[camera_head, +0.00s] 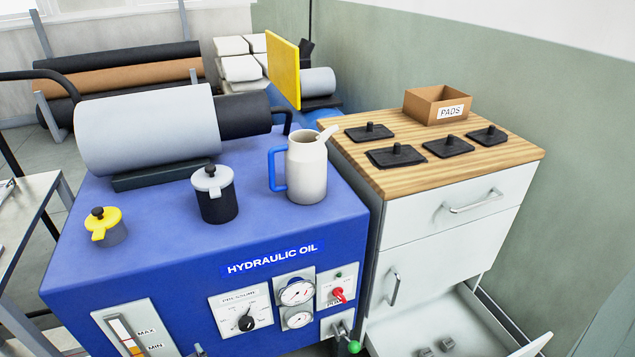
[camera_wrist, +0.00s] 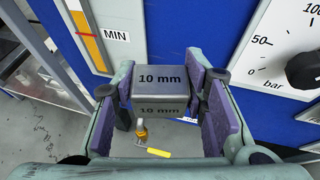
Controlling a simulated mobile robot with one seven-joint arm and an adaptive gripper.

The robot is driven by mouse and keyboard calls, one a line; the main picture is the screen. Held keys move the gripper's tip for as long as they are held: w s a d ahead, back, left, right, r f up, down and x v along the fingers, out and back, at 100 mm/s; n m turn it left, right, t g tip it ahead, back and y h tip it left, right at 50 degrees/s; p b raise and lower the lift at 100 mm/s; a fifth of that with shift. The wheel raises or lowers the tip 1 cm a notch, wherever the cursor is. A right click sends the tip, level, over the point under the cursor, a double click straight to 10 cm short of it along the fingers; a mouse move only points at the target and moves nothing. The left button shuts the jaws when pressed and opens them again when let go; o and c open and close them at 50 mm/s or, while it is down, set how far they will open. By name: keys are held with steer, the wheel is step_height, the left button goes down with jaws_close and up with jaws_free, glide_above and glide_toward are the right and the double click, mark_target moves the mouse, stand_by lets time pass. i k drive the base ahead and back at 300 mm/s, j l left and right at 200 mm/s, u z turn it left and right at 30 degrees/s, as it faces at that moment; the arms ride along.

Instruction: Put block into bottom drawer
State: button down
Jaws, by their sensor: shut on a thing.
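My gripper (camera_wrist: 163,113) shows only in the wrist view, with its purple-padded fingers shut on a grey metal block (camera_wrist: 162,82) marked "10 mm". The block is held in the air in front of the blue hydraulic unit's panel. In the head view the bottom drawer (camera_head: 405,335) of the white cabinet is pulled out at the lower right. Several small grey pieces (camera_head: 446,344) lie inside it. The drawer's near part is cut off by the picture edge. My gripper and the held block are outside the head view.
The blue hydraulic oil unit (camera_head: 160,265) stands left of the cabinet (camera_head: 440,245). A green-tipped valve lever (camera_head: 353,346) sticks out near the open drawer. The cabinet's wooden top (camera_head: 365,145) bears black pads and a cardboard box (camera_head: 437,104). A metal bench (camera_head: 28,205) stands at the left.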

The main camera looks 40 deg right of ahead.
mark_target(475, 332)
steer(key=l+z, duration=0.35)
steer(key=l, duration=0.2)
steer(key=l+z, duration=0.35)
steer(key=l, duration=0.2)
steer(key=l+z, duration=0.3)
steer(key=l, duration=0.25)
steer(key=i+l+z, duration=0.6)
steer(key=k+j, duration=0.05)
steer(key=k, duration=0.05)
